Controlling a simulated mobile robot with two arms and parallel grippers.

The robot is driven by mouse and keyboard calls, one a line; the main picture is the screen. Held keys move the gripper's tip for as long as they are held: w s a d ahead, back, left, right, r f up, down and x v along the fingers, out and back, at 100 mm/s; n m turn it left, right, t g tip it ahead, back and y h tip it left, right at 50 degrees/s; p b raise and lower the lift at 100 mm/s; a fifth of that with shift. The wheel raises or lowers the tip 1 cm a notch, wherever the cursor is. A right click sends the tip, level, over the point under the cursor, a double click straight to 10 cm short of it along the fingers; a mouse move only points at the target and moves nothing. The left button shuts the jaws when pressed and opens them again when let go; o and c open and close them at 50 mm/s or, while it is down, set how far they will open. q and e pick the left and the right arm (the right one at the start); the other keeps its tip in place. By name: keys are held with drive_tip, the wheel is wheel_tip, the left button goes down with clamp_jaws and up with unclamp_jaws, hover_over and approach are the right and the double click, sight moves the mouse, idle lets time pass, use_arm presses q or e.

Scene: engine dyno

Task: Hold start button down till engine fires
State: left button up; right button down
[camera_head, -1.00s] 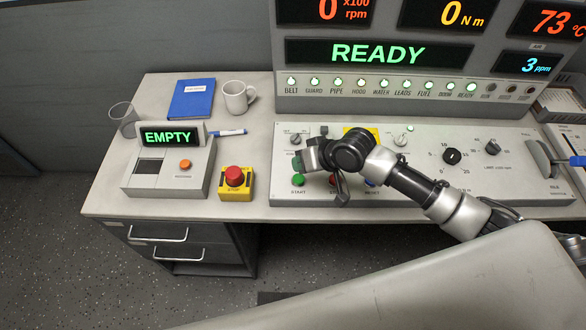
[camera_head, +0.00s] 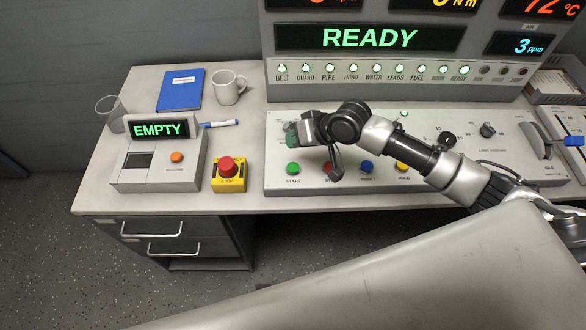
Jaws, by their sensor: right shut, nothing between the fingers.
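The green start button (camera_head: 293,168) is at the left front of the grey control panel (camera_head: 280,184) and shows uncovered, with a START label under it. My right gripper (camera_head: 292,138) is shut and empty. It appears just beyond the start button in the picture, apart from it; its height over the panel is hard to tell. The display (camera_head: 370,37) reads READY in green. A row of indicator lamps (camera_head: 373,69) is under it, most lit green and the rightmost ones dark. My left gripper is not in view.
My right forearm crosses the panel. Blue (camera_head: 366,166) and yellow (camera_head: 402,167) buttons sit to the right; a red one is partly hidden. A red stop button (camera_head: 228,164) on a yellow box, an EMPTY display unit (camera_head: 160,128), mug (camera_head: 229,86) and glass (camera_head: 110,112) stand left.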

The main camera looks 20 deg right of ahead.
drive_tip(key=b, duration=0.5)
hover_over(295, 165)
wheel_tip(295, 165, down, 5)
drive_tip(key=shift+f, duration=0.1)
drive_tip(key=shift+a+f, duration=0.1)
drive_tip(key=shift+f, duration=0.75)
drive_tip(key=shift+f, duration=0.1)
idle(0.8)
drive_tip(key=shift+f, duration=0.3)
drive_tip(key=shift+f, duration=0.45)
idle(1.3)
drive_tip(key=shift+r, duration=0.15)
idle(1.6)
drive_tip(key=shift+r+p, duration=0.7)
drive_tip(key=shift+p, duration=0.15)
